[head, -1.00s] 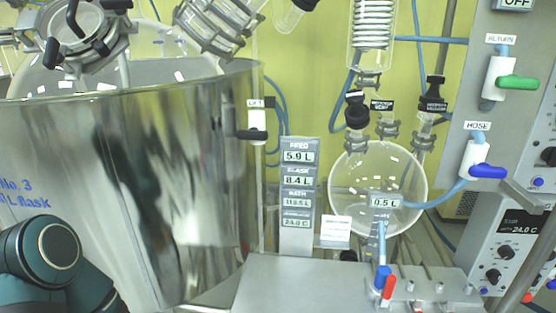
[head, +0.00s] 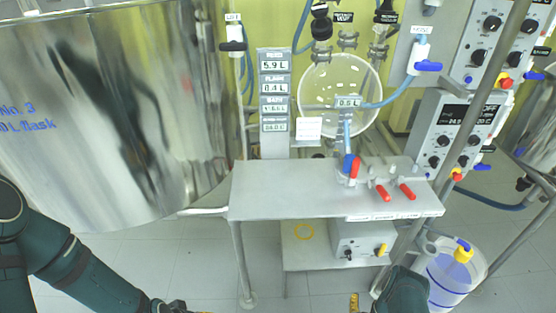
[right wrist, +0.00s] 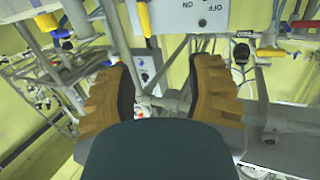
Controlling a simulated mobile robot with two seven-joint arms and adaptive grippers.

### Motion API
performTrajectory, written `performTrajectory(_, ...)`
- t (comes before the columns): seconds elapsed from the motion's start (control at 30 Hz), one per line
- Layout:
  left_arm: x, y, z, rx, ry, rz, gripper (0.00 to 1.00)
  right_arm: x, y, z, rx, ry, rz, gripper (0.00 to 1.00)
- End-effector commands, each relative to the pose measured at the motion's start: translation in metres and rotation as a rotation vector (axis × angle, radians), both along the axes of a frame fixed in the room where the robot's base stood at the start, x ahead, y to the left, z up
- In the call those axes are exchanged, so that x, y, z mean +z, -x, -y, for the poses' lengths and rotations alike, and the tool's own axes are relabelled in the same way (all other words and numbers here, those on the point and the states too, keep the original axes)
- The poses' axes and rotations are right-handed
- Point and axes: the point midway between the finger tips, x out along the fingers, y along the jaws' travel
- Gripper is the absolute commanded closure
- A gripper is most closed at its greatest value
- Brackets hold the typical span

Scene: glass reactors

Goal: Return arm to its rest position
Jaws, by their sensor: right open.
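My right gripper (right wrist: 162,85) shows in the right wrist view with its two orange-brown fingers wide apart and nothing held between them. In the head view only a piece of the right gripper (head: 354,302) shows at the bottom edge, beside my dark green right arm (head: 405,293), below the front of the steel bench. My left arm (head: 85,278) reaches in from the lower left, below the steel vessel. Its end (head: 172,306) is cut off by the bottom edge, so its jaws cannot be judged.
A steel bench (head: 290,195) with red-handled valves stands ahead. A large steel vessel (head: 110,120) fills the left, and a round glass flask (head: 340,85) hangs behind the bench. A blue-and-white container (head: 450,280) stands at lower right. Bare floor (head: 150,260) lies left of the bench.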

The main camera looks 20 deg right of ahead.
Motion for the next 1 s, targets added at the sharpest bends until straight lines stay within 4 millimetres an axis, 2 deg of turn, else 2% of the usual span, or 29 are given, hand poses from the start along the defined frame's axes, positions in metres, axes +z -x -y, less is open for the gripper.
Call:
performTrajectory(0.03, 0.0, 0.0, 0.0, -0.001, 0.001, 0.001, 0.54, 0.005, -0.015, -0.003, 0.02, -0.038, -0.03, 0.47)
performTrajectory(0.17, 0.0, -0.001, 0.001, -0.002, 0.001, 0.002, 0.54, 0.016, -0.051, -0.019, 0.077, -0.149, -0.125, 0.47)
performTrajectory(0.27, 0.0, 0.0, 0.001, -0.001, 0.001, 0.0, 0.54, 0.031, -0.079, -0.041, 0.134, -0.249, -0.215, 0.47)
performTrajectory(0.37, 0.0, 0.0, 0.0, -0.001, 0.001, 0.0, 0.54, 0.054, -0.102, -0.078, 0.213, -0.364, -0.329, 0.47)
performTrajectory(0.4, 0.0, 0.0, 0.0, -0.001, 0.001, 0.0, 0.54, 0.065, -0.109, -0.095, 0.246, -0.41, -0.38, 0.47)
performTrajectory(0.5, 0.0, 0.0, 0.0, -0.001, 0.001, 0.0, 0.54, 0.095, -0.115, -0.145, 0.338, -0.521, -0.516, 0.47)
performTrajectory(0.57, 0.0, 0.0, 0.0, -0.001, 0.001, 0.0, 0.54, 0.116, -0.111, -0.177, 0.397, -0.579, -0.601, 0.47)
performTrajectory(0.67, 0.0, 0.0, 0.0, -0.001, 0.001, 0.0, 0.54, 0.154, -0.091, -0.23, 0.495, -0.664, -0.755, 0.47)
performTrajectory(0.7, 0.0, 0.0, 0.0, -0.001, 0.001, 0.0, 0.54, 0.168, -0.079, -0.249, 0.531, -0.693, -0.817, 0.47)
performTrajectory(0.8, 0.0, 0.0, 0.0, -0.001, 0.001, 0.0, 0.54, 0.2, -0.046, -0.286, 0.61, -0.74, -0.955, 0.47)
performTrajectory(0.9, 0.0, 0.0, 0.0, -0.001, 0.001, 0.0, 0.54, 0.224, -0.016, -0.31, 0.665, -0.768, -1.063, 0.47)
performTrajectory(1.0, 0.0, 0.0, 0.0, -0.001, 0.001, 0.0, 0.54, 0.238, 0.005, -0.323, 0.697, -0.781, -1.134, 0.47)
